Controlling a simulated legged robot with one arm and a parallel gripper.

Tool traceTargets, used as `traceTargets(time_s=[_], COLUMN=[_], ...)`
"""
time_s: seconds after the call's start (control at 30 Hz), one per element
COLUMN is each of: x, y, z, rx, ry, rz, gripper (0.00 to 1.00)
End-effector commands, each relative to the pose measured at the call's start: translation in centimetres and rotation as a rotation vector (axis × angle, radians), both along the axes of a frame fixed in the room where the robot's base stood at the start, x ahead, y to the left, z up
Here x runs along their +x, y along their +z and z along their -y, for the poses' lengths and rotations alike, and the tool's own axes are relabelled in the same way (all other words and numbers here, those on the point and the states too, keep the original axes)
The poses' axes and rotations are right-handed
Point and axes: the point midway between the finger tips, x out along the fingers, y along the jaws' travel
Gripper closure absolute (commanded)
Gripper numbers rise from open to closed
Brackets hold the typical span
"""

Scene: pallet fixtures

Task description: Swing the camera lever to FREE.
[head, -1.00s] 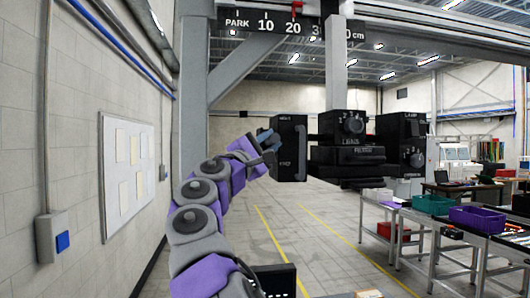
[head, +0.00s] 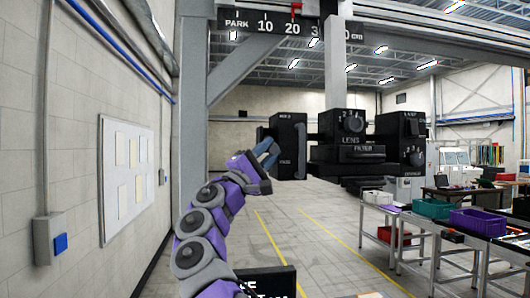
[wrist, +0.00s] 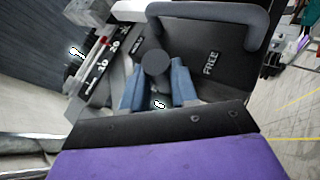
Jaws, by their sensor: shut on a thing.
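The black camera unit (head: 346,128) hangs from a grey post, with numbered dials and a LENS label on its front. Its left box (head: 287,148) has a grey handle and small lettering that is hard to read. In the wrist view, a dark round lever knob (wrist: 155,62) stands before a black panel marked FREE (wrist: 210,62). My gripper (wrist: 158,88) has its blue fingers on both sides of the lever, shut on it. In the head view, my gripper (head: 266,153) is at the left box's left side; the lever is not clear there.
An overhead rail carries a scale sign (head: 265,22) with a red pointer near 20. A grey upright (head: 193,110) stands left of the arm. A grey handle bar (wrist: 215,22) lies close above the lever. Tables with bins (head: 478,222) stand at right; the floor between is clear.

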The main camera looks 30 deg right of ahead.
Motion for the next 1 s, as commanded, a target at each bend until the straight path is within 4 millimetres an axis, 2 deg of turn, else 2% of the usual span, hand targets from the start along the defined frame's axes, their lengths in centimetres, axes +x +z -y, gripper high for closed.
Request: traceTargets(time_s=[0.1,0.13,0.4,0.83,1.0], x=[-0.1,-0.1,-0.2,-0.2,-0.4], y=[0.3,0.3,0.3,0.2,-0.3], z=[0.0,0.0,-0.3,-0.5,-1.3], rx=[-0.004,-0.004,-0.003,-0.003,-0.005], ry=[0.003,0.003,0.001,-0.001,0.001], rz=[0.003,0.003,0.001,0.001,0.002], gripper=[1.00,0.71,0.46,0.46,0.46])
